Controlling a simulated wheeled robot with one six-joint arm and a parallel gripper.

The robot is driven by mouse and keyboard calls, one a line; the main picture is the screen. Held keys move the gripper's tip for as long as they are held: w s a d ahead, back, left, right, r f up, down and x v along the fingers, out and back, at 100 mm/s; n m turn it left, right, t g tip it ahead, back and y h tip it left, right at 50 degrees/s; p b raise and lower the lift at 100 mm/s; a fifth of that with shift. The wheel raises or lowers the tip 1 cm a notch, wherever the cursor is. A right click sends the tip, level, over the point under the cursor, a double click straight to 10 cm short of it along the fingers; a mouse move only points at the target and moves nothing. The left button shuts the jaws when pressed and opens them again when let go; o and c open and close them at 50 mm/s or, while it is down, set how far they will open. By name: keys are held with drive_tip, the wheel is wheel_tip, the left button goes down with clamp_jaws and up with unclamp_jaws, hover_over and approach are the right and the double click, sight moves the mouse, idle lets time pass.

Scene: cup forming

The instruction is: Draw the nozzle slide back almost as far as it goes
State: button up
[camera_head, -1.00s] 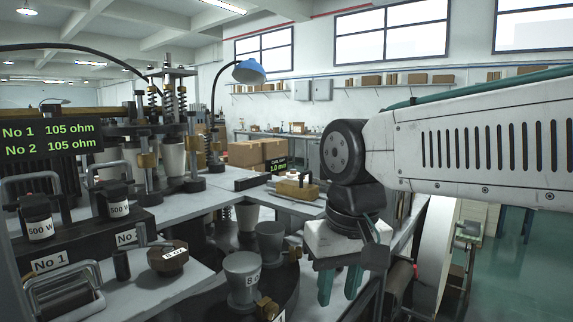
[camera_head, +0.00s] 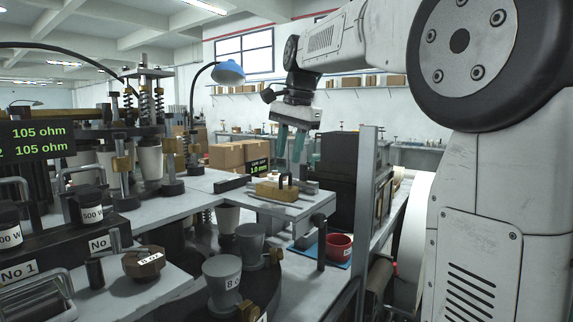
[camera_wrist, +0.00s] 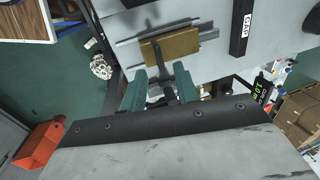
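The nozzle slide is a brass block (camera_head: 277,191) with a dark upright handle (camera_head: 284,181), on a grey plate with rails. In the wrist view the brass block (camera_wrist: 172,45) lies beyond the fingers, its dark handle (camera_wrist: 157,54) pointing toward the gap between them. My gripper (camera_head: 289,150) hangs above the slide, green fingers pointing down. In the wrist view my gripper (camera_wrist: 160,88) has its two fingers spread, and they do not hold the handle. A small gap display (camera_head: 258,169) with green digits stands behind the slide.
A red cup (camera_head: 339,245) on a blue mat stands right of the slide, near a grey upright post (camera_head: 368,180). Grey cup moulds (camera_head: 222,284) stand on a dark turntable at the front. A blue lamp (camera_head: 228,73) arches behind. Cardboard boxes (camera_head: 227,156) are further back.

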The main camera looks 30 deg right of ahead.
sight(286, 175)
drive_tip(key=shift+w+a+f, duration=0.1)
drive_tip(key=shift+w+f, duration=0.1)
drive_tip(key=shift+f, duration=0.75)
drive_tip(key=shift+w+a+f, duration=0.1)
drive_tip(key=shift+w+f, duration=0.05)
drive_tip(key=shift+f, duration=0.8)
clamp_jaws()
drive_tip(key=shift+s+d, duration=0.1)
drive_tip(key=shift+s, duration=0.05)
unclamp_jaws()
drive_tip(key=shift+r, duration=0.15)
wheel_tip(286, 175, up, 8)
drive_tip(key=s, duration=0.1)
drive_tip(key=shift+s+d+f, duration=0.2)
drive_tip(key=shift+d+f, duration=0.05)
drive_tip(key=shift+d, duration=0.05)
